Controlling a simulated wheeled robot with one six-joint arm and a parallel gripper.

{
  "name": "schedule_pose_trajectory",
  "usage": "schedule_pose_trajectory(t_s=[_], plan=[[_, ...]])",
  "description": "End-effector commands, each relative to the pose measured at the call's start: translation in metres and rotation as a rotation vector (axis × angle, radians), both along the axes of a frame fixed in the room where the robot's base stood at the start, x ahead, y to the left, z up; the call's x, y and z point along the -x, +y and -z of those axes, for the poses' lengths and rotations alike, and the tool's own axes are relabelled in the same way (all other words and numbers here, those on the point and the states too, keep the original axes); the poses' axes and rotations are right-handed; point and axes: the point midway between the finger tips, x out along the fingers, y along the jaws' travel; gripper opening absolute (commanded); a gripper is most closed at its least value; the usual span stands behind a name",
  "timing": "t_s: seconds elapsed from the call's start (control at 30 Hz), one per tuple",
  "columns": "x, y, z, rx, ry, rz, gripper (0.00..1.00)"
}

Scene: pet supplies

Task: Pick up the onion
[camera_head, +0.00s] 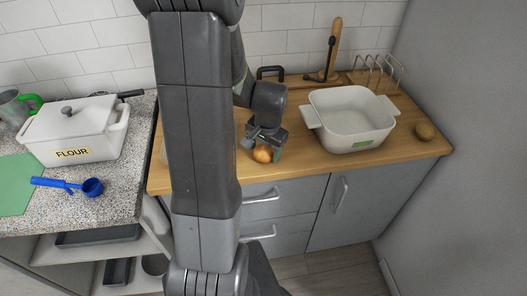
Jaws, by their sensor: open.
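A round orange-brown onion (262,154) rests on the wooden counter (420,155) near its front edge, to the right of my arm. My gripper (263,148) points down right at the onion, with its fingers around or just above it. The fingers are small here and partly hide the onion's top. I cannot tell whether they touch it. The jaws are open.
A white square dish (350,112) stands right of my gripper. A brown round item (425,131) lies farther right, before a wire rack (378,70). Left are a white flour box (72,135), a blue scoop (92,187) and a green board (15,185). My arm hides the counter's left part.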

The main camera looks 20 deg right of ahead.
Motion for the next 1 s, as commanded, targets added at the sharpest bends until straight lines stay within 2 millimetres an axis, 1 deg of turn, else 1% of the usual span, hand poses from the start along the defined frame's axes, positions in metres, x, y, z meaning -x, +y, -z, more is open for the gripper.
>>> schedule_pose_trajectory(t_s=[0.27,0.3,0.47,0.5,0.77,0.87,1.0], plan=[[0.000,0.000,0.003,0.000,0.000,0.000,0.64],[0.000,0.000,0.003,0.000,0.000,0.000,0.60],[0.000,0.000,0.003,0.000,0.000,0.000,0.29],[0.000,0.000,0.003,0.000,0.000,-0.001,0.27],[-0.001,0.000,-0.001,0.000,-0.001,-0.001,0.27],[-0.001,0.000,-0.010,0.002,-0.004,-0.001,0.27],[-0.001,0.000,-0.033,0.003,-0.006,0.000,0.27]])
